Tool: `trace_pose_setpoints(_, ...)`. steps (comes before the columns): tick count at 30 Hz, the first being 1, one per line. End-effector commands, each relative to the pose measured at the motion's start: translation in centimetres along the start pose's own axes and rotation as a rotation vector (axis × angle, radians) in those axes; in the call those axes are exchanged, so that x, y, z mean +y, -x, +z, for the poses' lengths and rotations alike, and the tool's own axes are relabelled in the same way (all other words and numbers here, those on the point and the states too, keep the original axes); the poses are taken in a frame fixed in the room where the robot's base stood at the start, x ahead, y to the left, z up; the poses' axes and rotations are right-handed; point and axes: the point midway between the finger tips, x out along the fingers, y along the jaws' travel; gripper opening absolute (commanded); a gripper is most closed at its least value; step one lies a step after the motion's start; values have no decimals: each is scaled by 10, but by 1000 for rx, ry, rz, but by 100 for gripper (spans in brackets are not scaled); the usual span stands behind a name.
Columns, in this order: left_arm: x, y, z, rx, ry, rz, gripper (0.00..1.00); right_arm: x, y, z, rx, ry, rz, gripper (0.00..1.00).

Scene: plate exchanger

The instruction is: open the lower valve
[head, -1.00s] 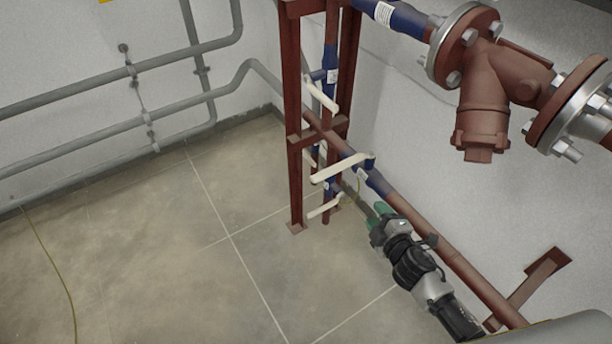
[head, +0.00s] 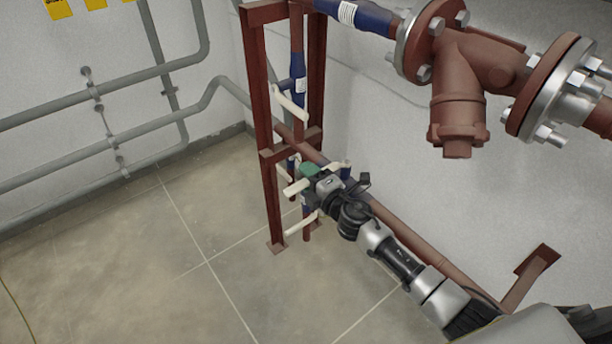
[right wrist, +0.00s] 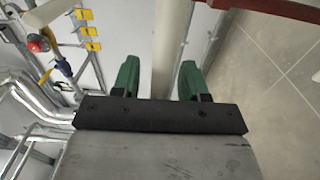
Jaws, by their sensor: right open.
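Several cream lever handles sit on the blue-wrapped valves at the red pipe stand. The upper handle (head: 290,104) slants beside the post. A middle handle (head: 297,187) is partly hidden by my right gripper (head: 312,174). The lowest handle (head: 302,225) is below it, near the floor; I cannot tell which one is the task's lower valve. My right gripper is at the middle handle. In the right wrist view its green fingers (right wrist: 158,80) are apart, with a cream bar (right wrist: 168,45) between them and gaps on both sides. My left gripper is out of view.
The red stand (head: 262,130) is just left of my right gripper. A long red-brown pipe (head: 430,263) runs beside my right arm. A large flanged fitting (head: 460,85) is above right. Grey pipes (head: 100,147) line the left wall. The floor (head: 120,250) is clear.

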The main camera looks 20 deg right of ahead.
Motion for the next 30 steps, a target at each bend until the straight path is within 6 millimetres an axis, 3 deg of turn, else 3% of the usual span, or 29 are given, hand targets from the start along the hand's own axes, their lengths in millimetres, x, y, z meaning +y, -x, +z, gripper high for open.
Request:
trace_pose_setpoints(11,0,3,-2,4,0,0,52,0,-7,-1,1,-1,0,44)
trace_pose_setpoints(20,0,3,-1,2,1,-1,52,0,-7,0,0,-1,0,0)
trace_pose_setpoints(30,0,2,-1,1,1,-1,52,-1,-5,0,11,0,-1,0)
